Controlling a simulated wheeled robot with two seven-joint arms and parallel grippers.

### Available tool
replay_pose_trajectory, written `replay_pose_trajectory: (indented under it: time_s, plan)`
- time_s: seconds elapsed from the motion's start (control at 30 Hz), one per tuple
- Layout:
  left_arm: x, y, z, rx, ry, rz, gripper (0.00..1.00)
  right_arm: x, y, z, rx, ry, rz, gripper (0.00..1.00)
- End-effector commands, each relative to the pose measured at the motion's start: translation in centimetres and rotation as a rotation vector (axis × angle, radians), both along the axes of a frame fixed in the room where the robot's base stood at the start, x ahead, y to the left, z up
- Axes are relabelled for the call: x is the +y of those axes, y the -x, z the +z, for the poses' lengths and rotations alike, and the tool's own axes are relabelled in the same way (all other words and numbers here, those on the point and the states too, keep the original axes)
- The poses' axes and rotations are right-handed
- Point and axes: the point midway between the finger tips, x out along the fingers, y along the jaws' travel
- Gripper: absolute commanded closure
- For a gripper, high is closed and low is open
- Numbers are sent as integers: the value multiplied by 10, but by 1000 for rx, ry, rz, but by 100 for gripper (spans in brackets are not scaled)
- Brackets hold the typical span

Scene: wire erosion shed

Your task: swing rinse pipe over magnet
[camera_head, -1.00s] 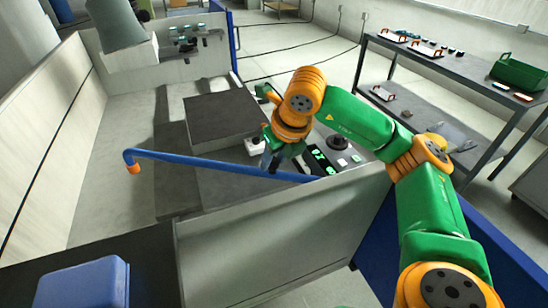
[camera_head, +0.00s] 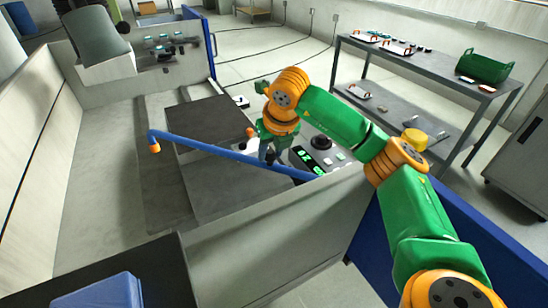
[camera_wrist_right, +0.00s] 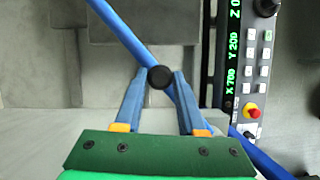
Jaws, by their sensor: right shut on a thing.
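The rinse pipe (camera_head: 215,149) is a long blue tube with an orange nozzle (camera_head: 154,148) bent down at its left end. It slants across the tank, and its nozzle hangs left of a raised dark grey block (camera_head: 205,120). I cannot tell for sure whether this block is the magnet. My right gripper (camera_wrist_right: 160,77) is shut on a black knob (camera_wrist_right: 159,77) at the pipe; its fingertips meet the knob from both sides. In the head view the right gripper (camera_head: 267,155) is partly hidden by its own wrist. My left gripper is not in view.
A control panel (camera_head: 318,155) with green digits sits just right of the gripper. A pale tank wall (camera_head: 270,235) stands in front. A grey rack (camera_head: 430,62) with trays and a green bin (camera_head: 484,66) is at the right. A blue object (camera_head: 100,293) is at bottom left.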

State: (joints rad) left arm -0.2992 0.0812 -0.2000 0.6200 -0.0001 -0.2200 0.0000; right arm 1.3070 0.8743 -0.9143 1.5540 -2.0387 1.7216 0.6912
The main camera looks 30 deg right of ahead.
Motion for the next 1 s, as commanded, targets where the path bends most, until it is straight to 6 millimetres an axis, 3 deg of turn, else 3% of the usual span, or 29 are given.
replay_pose_trajectory:
  time_s: [0.5, 1.0]
  plan:
    - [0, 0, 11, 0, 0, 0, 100, -47, -24, 3, -7, -1, -364, 100]
    - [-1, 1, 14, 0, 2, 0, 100, -63, -28, 2, -9, 0, -474, 100]
